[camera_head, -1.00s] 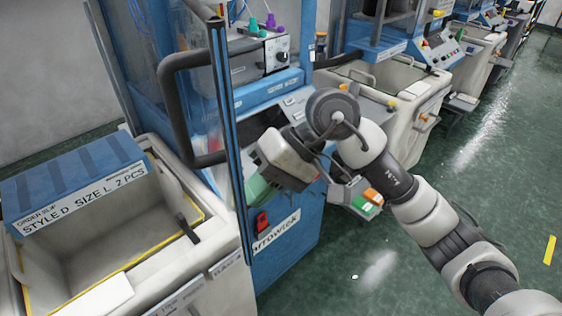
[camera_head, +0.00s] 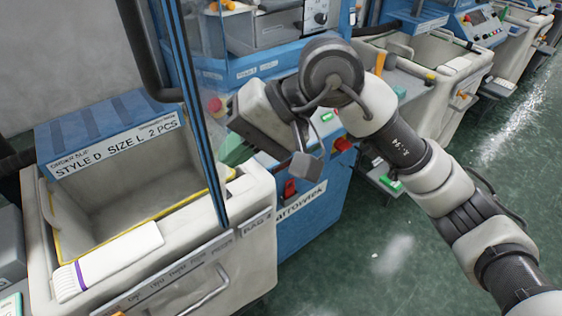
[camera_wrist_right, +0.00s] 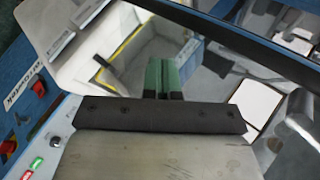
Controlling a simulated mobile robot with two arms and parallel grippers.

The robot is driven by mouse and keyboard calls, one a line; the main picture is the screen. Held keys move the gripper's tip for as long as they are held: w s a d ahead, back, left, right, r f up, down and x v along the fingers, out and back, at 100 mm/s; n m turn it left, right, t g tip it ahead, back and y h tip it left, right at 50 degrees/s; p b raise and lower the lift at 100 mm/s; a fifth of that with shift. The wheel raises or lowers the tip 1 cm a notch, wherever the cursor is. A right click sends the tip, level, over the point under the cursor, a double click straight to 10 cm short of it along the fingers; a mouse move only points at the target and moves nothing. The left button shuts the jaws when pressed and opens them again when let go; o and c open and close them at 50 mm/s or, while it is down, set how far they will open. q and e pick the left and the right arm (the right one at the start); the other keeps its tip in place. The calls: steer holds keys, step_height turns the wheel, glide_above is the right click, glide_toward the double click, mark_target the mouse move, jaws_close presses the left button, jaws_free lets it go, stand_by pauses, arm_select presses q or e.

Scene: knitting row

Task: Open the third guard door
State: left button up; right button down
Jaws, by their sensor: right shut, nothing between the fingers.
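A clear guard door with a narrow blue-and-black edge frame (camera_head: 195,110) stands swung out from the blue machine, above the front bin. Its black bar handle (camera_head: 148,55) is at the upper left, partly cut off by the picture's top. My right gripper (camera_head: 237,150) is just right of the door's free edge, on the machine side, its green fingers pointing down-left. Whether it touches the frame I cannot tell. In the right wrist view the green fingers (camera_wrist_right: 163,80) are together and empty, with a dark frame bar (camera_wrist_right: 235,45) crossing beyond. My left gripper is not in view.
The cream bin (camera_head: 60,215) with a blue order-slip lid (camera_head: 105,130) stands below the door. A red switch (camera_head: 290,188) is on the machine's blue side. More machines line the back right. The green floor (camera_head: 420,240) at the right is clear.

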arm_select(q)
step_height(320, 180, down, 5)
steer(key=b, duration=0.3)
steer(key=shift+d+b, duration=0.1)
steer(key=shift+b, duration=0.3)
arm_select(e)
steer(key=s+a+m+t, duration=0.1)
steer(key=a, duration=0.8)
steer(key=shift+s+a+m, duration=0.3)
steer(key=shift+a, duration=0.1)
